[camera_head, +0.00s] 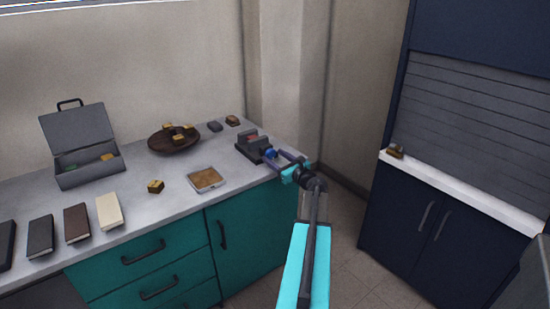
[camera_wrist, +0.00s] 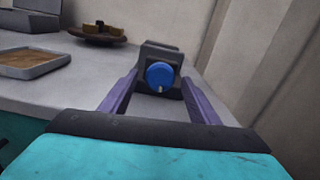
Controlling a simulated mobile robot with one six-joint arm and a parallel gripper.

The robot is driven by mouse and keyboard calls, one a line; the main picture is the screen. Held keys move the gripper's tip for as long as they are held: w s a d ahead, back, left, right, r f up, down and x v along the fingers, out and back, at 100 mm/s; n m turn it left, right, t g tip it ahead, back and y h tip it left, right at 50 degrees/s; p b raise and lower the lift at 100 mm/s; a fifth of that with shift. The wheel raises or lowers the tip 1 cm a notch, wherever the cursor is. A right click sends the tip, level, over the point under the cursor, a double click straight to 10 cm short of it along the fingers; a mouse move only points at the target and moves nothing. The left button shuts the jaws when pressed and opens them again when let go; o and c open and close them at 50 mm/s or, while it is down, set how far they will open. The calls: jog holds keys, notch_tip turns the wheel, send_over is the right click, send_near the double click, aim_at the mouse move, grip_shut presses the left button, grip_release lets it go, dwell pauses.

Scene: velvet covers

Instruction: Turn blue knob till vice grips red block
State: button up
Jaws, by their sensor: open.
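The dark grey vice (camera_head: 254,147) stands at the right end of the grey counter. My gripper (camera_head: 283,160) is open. In the wrist view its two purple fingers (camera_wrist: 160,88) lie to the left and right of the knob, with gaps on both sides. The red block is hidden there.
On the counter (camera_head: 170,215) are an open grey toolbox (camera_head: 88,175), a brown bowl (camera_head: 172,147) with yellowish blocks, a tray (camera_head: 206,180), a loose block (camera_head: 156,187) and several books (camera_head: 109,212). A dark blue cabinet (camera_head: 420,220) stands at right, across open floor.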

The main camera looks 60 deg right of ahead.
jog(key=shift+w, duration=0.2)
jog(key=c, duration=1.1)
jog(key=shift+o, duration=0.2)
jog(key=shift+m+p, duration=0.3)
jog(key=shift+p, duration=0.1)
jog(key=m+p, duration=0.2)
jog(key=p, duration=0.1)
jog(key=shift+r+m, duration=0.2)
jog(key=shift+m, duration=0.2)
jog(key=shift+f+m+p, duration=0.15)
jog(key=shift+m+p, duration=1.3)
jog(key=shift+m, duration=0.15)
